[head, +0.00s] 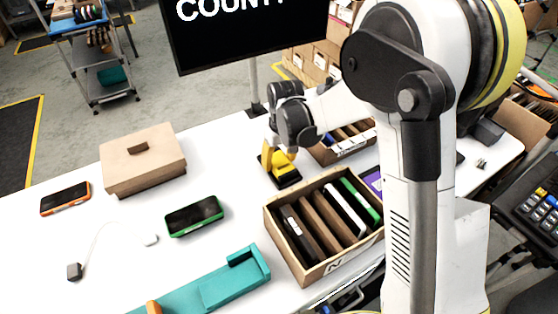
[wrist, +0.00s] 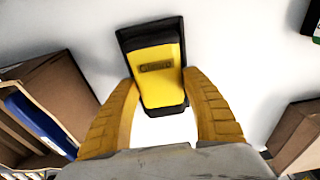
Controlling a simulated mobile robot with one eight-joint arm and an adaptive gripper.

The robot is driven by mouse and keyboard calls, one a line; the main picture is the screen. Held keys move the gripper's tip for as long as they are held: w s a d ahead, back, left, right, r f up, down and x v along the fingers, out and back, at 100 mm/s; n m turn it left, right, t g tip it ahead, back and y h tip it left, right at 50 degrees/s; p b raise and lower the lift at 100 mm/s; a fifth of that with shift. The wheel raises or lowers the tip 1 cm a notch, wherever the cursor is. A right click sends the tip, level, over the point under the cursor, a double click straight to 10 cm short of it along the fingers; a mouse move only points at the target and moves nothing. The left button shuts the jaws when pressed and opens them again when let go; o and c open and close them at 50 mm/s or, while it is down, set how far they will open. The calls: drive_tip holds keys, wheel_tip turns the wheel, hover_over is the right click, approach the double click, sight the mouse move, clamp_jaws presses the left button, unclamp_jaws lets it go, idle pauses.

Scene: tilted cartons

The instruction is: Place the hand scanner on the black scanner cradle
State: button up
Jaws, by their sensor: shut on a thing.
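The hand scanner (wrist: 159,68), a yellow block with black ends, is between the two yellow fingers of my gripper (wrist: 161,82) in the wrist view. The fingers are shut on its sides. In the head view my gripper (head: 279,156) points down at the far side of the table, and a yellow part of the scanner shows between the fingers. The black scanner cradle (head: 288,180) shows directly under it. In the wrist view a black edge shows behind the scanner's top. I cannot tell whether the scanner touches the cradle or is just above it.
A wooden crate (head: 273,228) with several upright items stands in front of the cradle, and another box (head: 349,147) is close on its right. A green-edged phone (head: 194,216), a lidded carton (head: 143,165) and a teal holder (head: 235,287) lie to the left. A monitor (head: 245,35) stands behind.

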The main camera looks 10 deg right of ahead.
sight(282, 163)
drive_tip(key=o, duration=1)
drive_tip(key=shift+f, duration=0.1)
wheel_tip(282, 163, up, 12)
drive_tip(key=s+p, duration=0.1)
drive_tip(key=p, duration=0.3)
drive_tip(key=s+d+r+m+t, duration=0.2)
drive_tip(key=s+d+r+t, duration=0.1)
drive_tip(key=s+d+r, duration=0.65)
drive_tip(key=s+m+t, duration=0.1)
drive_tip(key=s, duration=0.3)
drive_tip(key=s+d+t, duration=0.1)
drive_tip(key=s, duration=0.3)
drive_tip(key=s+d+m+t, duration=0.1)
drive_tip(key=s, duration=0.3)
drive_tip(key=shift+s+d+r+m+h, duration=0.1)
drive_tip(key=shift+d+r+m+h, duration=0.1)
drive_tip(key=shift+r+m+h, duration=0.15)
